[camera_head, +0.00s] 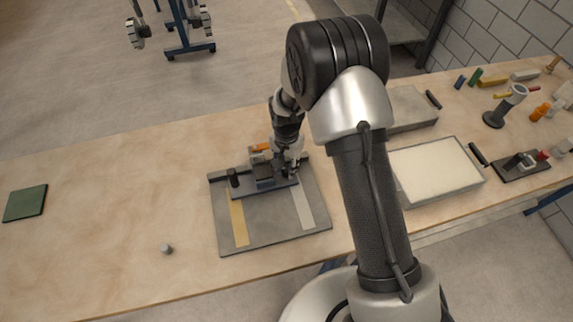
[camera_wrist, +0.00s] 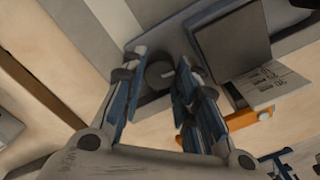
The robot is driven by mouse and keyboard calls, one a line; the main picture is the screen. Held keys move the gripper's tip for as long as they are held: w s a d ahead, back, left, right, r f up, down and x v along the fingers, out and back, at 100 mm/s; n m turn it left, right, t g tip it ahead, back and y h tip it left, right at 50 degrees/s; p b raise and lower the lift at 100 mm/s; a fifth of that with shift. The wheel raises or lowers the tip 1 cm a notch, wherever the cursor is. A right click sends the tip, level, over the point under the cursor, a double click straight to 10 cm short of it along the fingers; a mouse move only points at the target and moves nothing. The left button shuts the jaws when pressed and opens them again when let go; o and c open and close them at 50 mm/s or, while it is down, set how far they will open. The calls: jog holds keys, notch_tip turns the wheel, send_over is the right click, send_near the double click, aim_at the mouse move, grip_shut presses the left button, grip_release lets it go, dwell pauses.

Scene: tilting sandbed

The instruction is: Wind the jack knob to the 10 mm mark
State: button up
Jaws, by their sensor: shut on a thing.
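The jack knob (camera_wrist: 158,75) is a dark round knob, seen end-on between the fingers in the wrist view. My gripper (camera_wrist: 156,80) is shut on it, one blue-and-grey finger on each side. In the head view my gripper (camera_head: 287,168) is at the right end of the jack's dark block (camera_head: 264,177), and the knob is hidden there. A pale scale plate (camera_wrist: 266,86) with dark marks and numerals stands beside a grey block (camera_wrist: 233,42) in the wrist view. The marks are too small and blurred to read.
The jack stands on a grey plate (camera_head: 265,222) with a yellow and a pale strip. An orange part (camera_wrist: 248,118) lies near the scale. A cream tray (camera_head: 435,170) is at the right. The table's left is mostly clear.

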jog(key=shift+w, duration=0.1)
jog(key=o, duration=0.8)
jog(key=shift+r, duration=0.1)
notch_tip(320, 180, up, 12)
jog(key=shift+f, duration=0.1)
notch_tip(320, 180, up, 10)
jog(key=n+t, duration=0.1)
send_over(287, 168)
jog(key=s+d, duration=0.3)
jog(key=d, duration=0.1)
jog(key=s+d+r+n+t, duration=0.25)
jog(key=s+d+r, duration=0.55)
jog(key=s+r, duration=0.45)
jog(key=s+d, duration=0.1)
jog(key=s, duration=0.2)
jog(key=s+n, duration=0.1)
jog(key=s, duration=0.3)
jog(key=s+d+n+t, duration=0.1)
jog(key=s, duration=0.2)
jog(key=shift+s+d+f, duration=0.2)
jog(key=shift+s+d, duration=0.1)
